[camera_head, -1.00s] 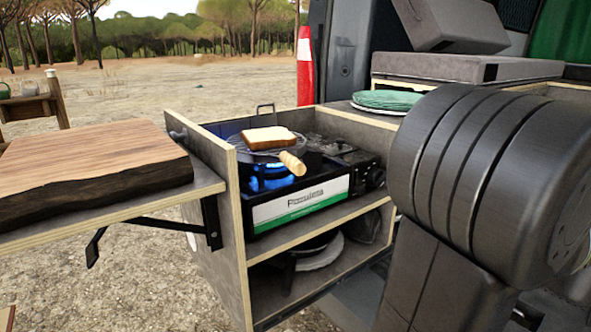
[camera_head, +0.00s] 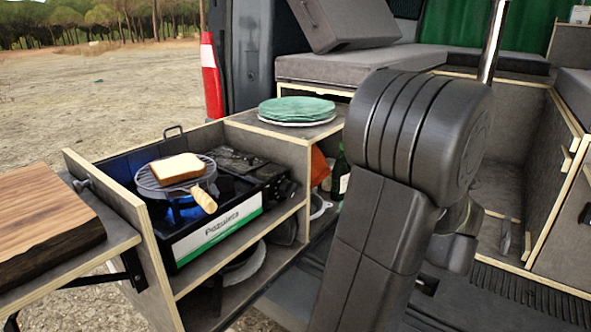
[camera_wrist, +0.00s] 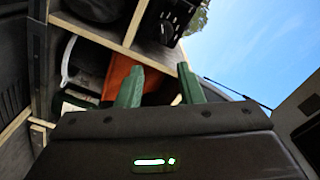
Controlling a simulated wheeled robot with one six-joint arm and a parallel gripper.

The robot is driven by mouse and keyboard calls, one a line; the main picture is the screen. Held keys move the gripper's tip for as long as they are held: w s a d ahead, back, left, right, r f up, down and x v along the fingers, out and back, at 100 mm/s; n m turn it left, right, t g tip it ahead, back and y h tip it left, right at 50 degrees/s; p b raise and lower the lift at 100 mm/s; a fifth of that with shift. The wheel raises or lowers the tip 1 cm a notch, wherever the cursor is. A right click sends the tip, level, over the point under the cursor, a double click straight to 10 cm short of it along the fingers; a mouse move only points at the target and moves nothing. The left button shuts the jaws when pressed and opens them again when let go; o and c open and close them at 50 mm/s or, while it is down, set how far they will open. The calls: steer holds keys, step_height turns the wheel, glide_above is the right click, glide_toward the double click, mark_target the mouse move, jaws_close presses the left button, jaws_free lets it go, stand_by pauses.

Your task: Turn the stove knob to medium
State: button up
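The camping stove (camera_head: 215,235) stands on the upper shelf of the pull-out cabinet. It has a white and green front panel, and a blue flame glows under the grill. Its dark control knob (camera_head: 284,190) is at the right end of the front, small and hard to read. In the wrist view, a black panel with a round knob (camera_wrist: 167,27) shows at the top, beyond my fingers and apart from them. My gripper (camera_wrist: 160,86) has two green fingers with a gap between them and nothing held. My gripper is not clearly seen in the head view.
A slice of bread (camera_head: 178,167) lies on the round grill with a wooden handle (camera_head: 204,201). Green plates (camera_head: 297,108) sit on the cabinet top. An orange item (camera_head: 319,166) and a green bottle (camera_head: 340,178) stand right of the stove. A wooden board (camera_head: 40,215) is at left.

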steer(key=r+p, duration=0.1)
steer(key=p, duration=0.3)
steer(key=shift+a, duration=0.1)
steer(key=shift+f+p, duration=0.15)
steer(key=shift+p, duration=0.4)
glide_toward(295, 191)
steer(key=x, duration=0.8)
steer(key=shift+w+a, duration=0.1)
jaws_close()
